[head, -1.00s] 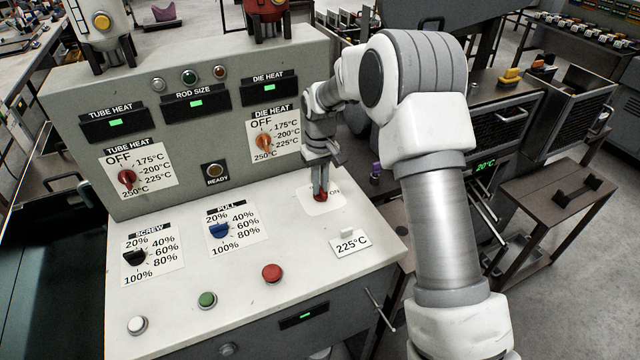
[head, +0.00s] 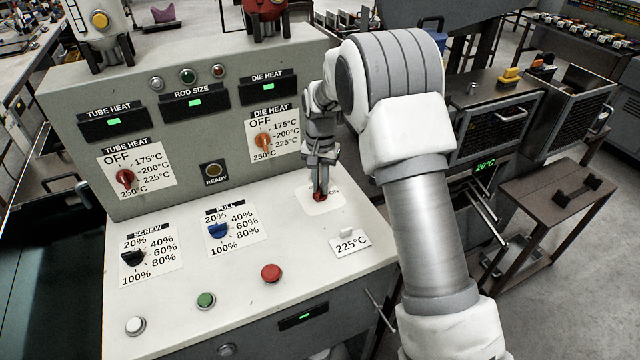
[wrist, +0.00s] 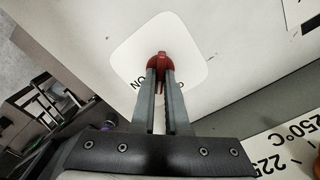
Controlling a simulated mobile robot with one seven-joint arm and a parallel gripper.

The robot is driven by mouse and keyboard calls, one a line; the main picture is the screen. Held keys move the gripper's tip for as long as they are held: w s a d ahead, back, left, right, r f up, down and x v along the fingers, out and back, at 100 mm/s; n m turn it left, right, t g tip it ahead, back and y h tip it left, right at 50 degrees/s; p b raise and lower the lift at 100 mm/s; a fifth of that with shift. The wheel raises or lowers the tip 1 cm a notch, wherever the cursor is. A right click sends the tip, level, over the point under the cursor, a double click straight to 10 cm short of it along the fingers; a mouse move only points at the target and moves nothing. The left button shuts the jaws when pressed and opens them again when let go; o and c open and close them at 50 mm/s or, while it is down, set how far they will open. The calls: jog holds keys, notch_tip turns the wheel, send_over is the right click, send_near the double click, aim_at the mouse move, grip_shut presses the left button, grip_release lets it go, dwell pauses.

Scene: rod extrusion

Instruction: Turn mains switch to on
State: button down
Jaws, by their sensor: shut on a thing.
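The mains switch is a red knob (head: 320,196) on a white label plate (head: 322,208) at the right of the console's flat top. It also shows in the wrist view (wrist: 161,62), between the fingertips. My gripper (head: 320,190) points down and is shut on the red knob. Its fingers hide part of the knob and part of the label. In the head view the end of "ON" shows just right of the fingers. In the wrist view "ON" (wrist: 138,85) lies left of the fingers, and the other lettering is mostly covered.
Red (head: 271,273), green (head: 206,300) and white (head: 136,325) buttons line the console's front. The upright panel with a die heat knob (head: 263,140) stands behind, to the left. The ready lamp (head: 213,170) looks dark.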

jog(key=m, duration=0.5)
jog(key=shift+r+p, duration=0.1)
jog(key=shift+p, duration=0.2)
jog(key=shift+d+m+p, duration=0.15)
jog(key=shift+m+p, duration=0.2)
jog(key=shift+m, duration=1.95)
jog(key=c, duration=0.9)
grip_release()
jog(key=shift+r+p, duration=0.3)
jog(key=shift+r, duration=8.35)
